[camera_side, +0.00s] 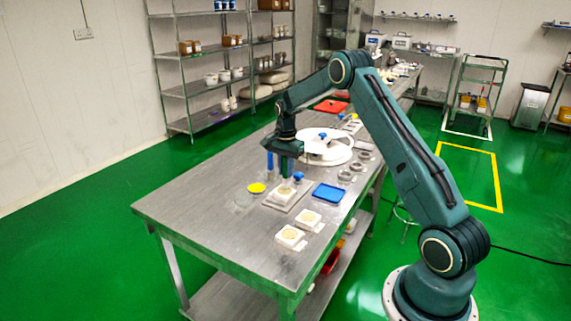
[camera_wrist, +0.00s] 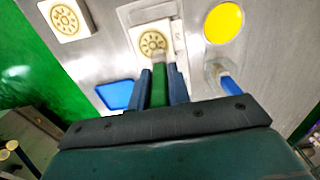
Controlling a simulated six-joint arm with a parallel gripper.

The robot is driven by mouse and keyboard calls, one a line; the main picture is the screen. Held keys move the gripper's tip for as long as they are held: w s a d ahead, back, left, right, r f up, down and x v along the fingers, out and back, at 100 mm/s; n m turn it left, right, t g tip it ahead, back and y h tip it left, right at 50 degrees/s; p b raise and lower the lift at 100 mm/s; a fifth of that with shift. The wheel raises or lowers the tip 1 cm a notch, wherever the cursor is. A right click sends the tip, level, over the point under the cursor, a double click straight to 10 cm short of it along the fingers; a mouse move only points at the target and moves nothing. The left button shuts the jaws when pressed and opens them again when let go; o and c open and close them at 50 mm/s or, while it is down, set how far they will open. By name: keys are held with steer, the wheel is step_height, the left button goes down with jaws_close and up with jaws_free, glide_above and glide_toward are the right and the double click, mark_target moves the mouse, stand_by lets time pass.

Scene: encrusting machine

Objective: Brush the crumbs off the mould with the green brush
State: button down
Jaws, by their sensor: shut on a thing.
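The green brush (camera_wrist: 158,82) is held upright between the two blue fingers of my gripper (camera_wrist: 159,85). The fingers are shut on its handle. Its lower end points at a cream mould (camera_wrist: 153,42) with a round, wheel-like pattern. The mould sits on a grey plate (camera_wrist: 128,15), and in the side view it shows just below my gripper (camera_side: 285,168). The brush hides the mould's near edge. I cannot tell whether the bristles touch it. Crumbs are too small to make out.
Another patterned mould (camera_wrist: 65,18) lies to the left in the wrist view. A blue tray (camera_side: 328,194) and a yellow disc (camera_side: 257,188) flank the work spot. A blue-handled tool stands in a clear cup (camera_wrist: 213,72) close by.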

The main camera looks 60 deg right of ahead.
steer(key=shift+d, duration=0.5)
steer(key=shift+a, duration=3.1)
step_height(320, 180, up, 8)
steer(key=shift+w+r, duration=0.1)
